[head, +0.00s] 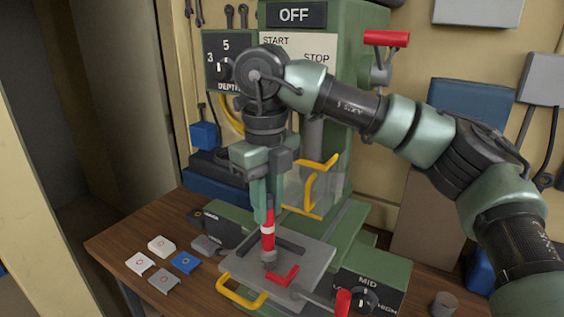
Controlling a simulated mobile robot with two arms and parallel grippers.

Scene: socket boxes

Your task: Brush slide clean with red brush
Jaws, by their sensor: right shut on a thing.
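My right gripper (267,207) comes down from above, in the middle of the head view. It is shut on the red brush (267,241), which has a white band and points downward, nearly upright. The brush's lower end is at the grey slide plate (313,256) on the green machine's base; I cannot tell whether it touches. A red L-shaped piece (284,276) lies on the plate just right of the brush tip. My left gripper is not in view.
The green machine (345,120) stands behind, with an OFF sign, a dial and a red-handled lever (387,39). A yellow handle (240,296) is at the plate's front. Several small tiles (185,262) lie on the wooden table at left. A MID dial (364,299) is at right.

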